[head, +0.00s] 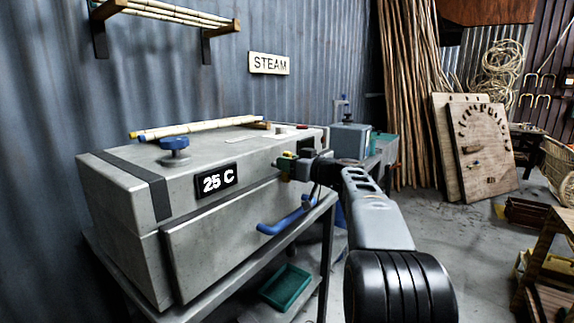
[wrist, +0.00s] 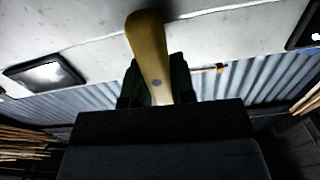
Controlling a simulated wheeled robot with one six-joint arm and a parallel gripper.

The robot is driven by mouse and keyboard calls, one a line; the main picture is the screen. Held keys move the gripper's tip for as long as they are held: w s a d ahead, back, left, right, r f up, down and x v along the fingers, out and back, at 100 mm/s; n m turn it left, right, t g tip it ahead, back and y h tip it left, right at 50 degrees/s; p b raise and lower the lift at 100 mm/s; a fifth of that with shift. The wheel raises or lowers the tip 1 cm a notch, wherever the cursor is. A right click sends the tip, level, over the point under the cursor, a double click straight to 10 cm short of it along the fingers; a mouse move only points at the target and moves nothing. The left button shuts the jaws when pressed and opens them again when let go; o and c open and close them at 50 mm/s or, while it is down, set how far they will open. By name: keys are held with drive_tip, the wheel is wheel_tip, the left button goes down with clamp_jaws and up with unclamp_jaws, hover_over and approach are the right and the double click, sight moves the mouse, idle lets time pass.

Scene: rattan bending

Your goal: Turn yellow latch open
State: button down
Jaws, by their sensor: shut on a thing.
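The yellow latch (wrist: 150,48) is a tapered handle in the wrist view, running from the upper middle down between the two dark green fingers of my gripper (wrist: 156,80). The fingers are closed on its lower part from both sides. In the head view my gripper (head: 288,163) is at the front right of the grey steam box (head: 128,206), and the latch there is small and mostly hidden by the fingers. The box lid looks down, and the "25 C" display (head: 216,181) is on its front.
A blue bar handle (head: 284,220) projects from the box front, below my gripper. A blue knob (head: 174,146) and rattan poles (head: 196,128) are on top of the box. A green tray (head: 286,287) sits on the lower shelf. Open floor lies to the right.

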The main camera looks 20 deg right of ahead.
drive_tip(key=m+b, duration=0.1)
drive_tip(key=m, duration=0.3)
drive_tip(key=shift+w+d+f+b, duration=0.15)
drive_tip(key=shift+d+b, duration=0.05)
drive_tip(key=shift+b, duration=0.15)
drive_tip(key=m, duration=0.4)
drive_tip(key=shift+w+d+m, duration=0.1)
drive_tip(key=shift+d+m, duration=0.1)
drive_tip(key=shift+m, duration=0.1)
drive_tip(key=shift+d+f+m+p, duration=0.15)
drive_tip(key=shift+m+p, duration=0.1)
drive_tip(key=shift+m, duration=1.2)
drive_tip(key=shift+a+f+m+p, duration=0.1)
drive_tip(key=shift+f+m+p, duration=0.1)
drive_tip(key=shift+m, duration=1.2)
drive_tip(key=shift+d+f+m+p, duration=0.15)
drive_tip(key=shift+m+p, duration=0.1)
drive_tip(key=shift+m, duration=1.2)
drive_tip(key=shift+w, duration=0.1)
drive_tip(key=c, duration=1)
unclamp_jaws()
drive_tip(key=shift+f, duration=0.1)
drive_tip(key=shift+o, duration=0.2)
